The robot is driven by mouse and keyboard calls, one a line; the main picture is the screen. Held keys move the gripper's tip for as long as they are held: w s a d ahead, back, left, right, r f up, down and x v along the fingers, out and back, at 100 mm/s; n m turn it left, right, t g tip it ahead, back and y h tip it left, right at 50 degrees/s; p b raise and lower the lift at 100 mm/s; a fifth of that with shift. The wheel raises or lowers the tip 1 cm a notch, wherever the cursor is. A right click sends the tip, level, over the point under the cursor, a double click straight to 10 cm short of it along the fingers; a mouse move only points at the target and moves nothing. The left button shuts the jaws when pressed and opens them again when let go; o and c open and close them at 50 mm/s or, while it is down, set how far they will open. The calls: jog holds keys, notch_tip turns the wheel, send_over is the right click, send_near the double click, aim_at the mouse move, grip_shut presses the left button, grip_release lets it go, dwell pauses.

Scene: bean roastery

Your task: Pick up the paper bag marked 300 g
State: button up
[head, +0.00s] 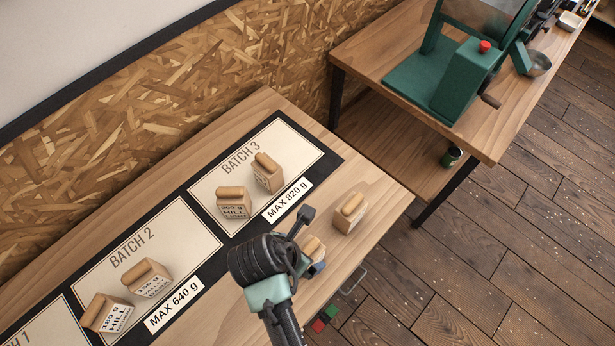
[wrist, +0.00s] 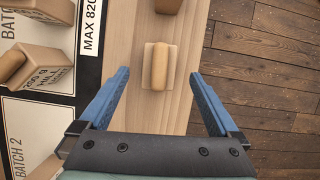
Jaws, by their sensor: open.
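No label reading 300 g can be read in either view. My gripper (head: 312,266) is over the front edge of the table, its jaws apart and empty.
The BATCH 3 card (head: 292,140) holds two bags, one marked 200 g (head: 233,204), the other unreadable (head: 268,173). The BATCH 2 card (head: 187,222) holds bags apparently marked 150 g (head: 149,280) and 180 g (head: 110,313). A green machine (head: 466,78) stands on another table.

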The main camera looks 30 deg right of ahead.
aim_at(311, 249)
jog(key=shift+p+x, duration=0.55)
jog(key=shift+x, duration=3.1)
jog(key=shift+w+d+r, duration=0.1)
jog(key=shift+d, duration=0.05)
grip_shut()
